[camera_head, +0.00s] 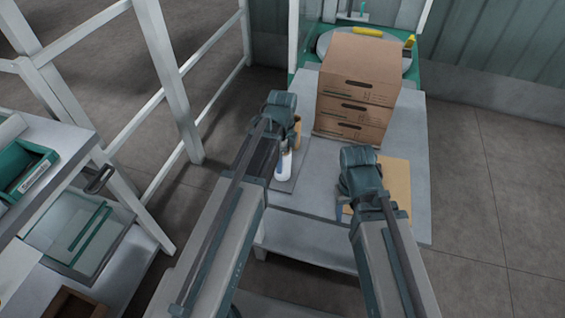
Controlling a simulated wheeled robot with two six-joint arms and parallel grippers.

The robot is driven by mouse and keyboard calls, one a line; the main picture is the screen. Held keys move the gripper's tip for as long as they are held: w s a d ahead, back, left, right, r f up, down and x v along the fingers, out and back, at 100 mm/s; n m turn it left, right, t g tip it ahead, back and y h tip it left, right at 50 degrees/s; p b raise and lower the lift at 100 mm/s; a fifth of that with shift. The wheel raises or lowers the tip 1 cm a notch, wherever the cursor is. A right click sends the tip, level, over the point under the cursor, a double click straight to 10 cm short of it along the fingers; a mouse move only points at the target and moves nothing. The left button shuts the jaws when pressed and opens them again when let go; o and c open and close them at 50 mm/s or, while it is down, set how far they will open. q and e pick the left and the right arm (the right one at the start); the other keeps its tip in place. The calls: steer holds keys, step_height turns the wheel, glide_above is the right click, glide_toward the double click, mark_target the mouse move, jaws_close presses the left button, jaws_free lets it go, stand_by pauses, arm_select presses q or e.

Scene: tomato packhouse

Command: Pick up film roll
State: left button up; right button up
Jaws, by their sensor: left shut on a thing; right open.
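My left gripper (280,108) is over the left side of the grey table, its fingers mostly hidden by its own wrist. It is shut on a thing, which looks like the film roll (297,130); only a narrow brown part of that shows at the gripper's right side. I cannot tell whether the roll touches the table. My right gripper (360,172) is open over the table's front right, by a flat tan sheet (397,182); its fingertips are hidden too.
A stack of brown cartons (358,85) stands at the table's back, before a round turntable (322,44). A white bottle (284,164) stands just in front of my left gripper. A white frame (172,75) and a shelf with a green crate (27,172) are at the left.

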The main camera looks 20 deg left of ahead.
arm_select(q)
steer(key=shift+r, duration=0.1)
step_height(320, 180, up, 18)
steer(key=p, duration=1.8)
steer(key=shift+d, duration=0.1)
